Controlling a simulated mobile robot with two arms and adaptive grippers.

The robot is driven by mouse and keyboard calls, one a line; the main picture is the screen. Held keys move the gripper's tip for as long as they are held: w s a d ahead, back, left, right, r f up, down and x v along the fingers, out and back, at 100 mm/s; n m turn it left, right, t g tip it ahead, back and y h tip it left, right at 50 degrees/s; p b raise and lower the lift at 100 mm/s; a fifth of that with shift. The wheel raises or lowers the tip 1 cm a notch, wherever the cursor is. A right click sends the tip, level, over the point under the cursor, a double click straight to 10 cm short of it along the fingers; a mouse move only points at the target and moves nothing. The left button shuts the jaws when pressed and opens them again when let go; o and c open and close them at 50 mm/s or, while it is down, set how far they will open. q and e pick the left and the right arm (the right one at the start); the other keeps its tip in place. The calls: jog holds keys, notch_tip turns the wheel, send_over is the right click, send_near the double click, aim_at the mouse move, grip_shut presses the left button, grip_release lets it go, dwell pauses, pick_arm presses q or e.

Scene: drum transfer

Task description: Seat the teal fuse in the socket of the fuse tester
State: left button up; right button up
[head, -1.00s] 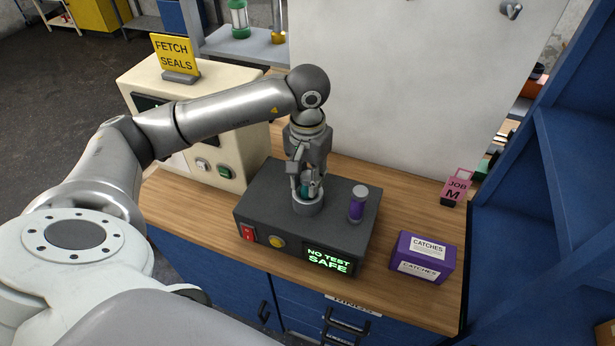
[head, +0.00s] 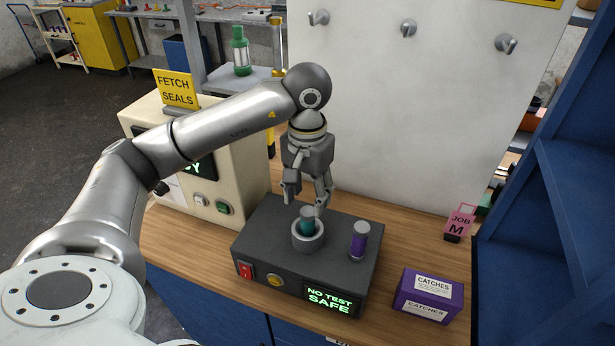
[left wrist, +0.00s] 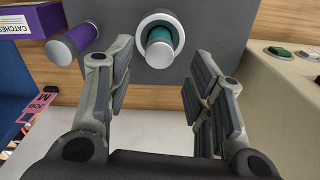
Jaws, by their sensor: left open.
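The teal fuse (head: 307,220) stands upright in the round grey socket (head: 308,238) on top of the dark fuse tester (head: 262,244). Its silver cap and part of its teal body show above the rim. My left gripper (head: 305,208) is open, its fingers just above the fuse and apart from it. In the left wrist view the teal fuse (left wrist: 160,48) sits inside the socket ring (left wrist: 149,22), beyond the open fingers. The tester's display reads "NO TEST SAFE". My right gripper is not in view.
A purple fuse (head: 359,241) stands on the tester, right of the socket. A purple "CATCHES" box (head: 428,294) and a pink "JOB M" tag (head: 459,222) are to the right. A cream machine (head: 245,170) stands behind left. Bare wood lies between tester and box.

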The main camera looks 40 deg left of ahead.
pick_arm(q)
notch_tip(320, 180, up, 6)
jog(key=shift+r, duration=0.2)
dwell(0.8)
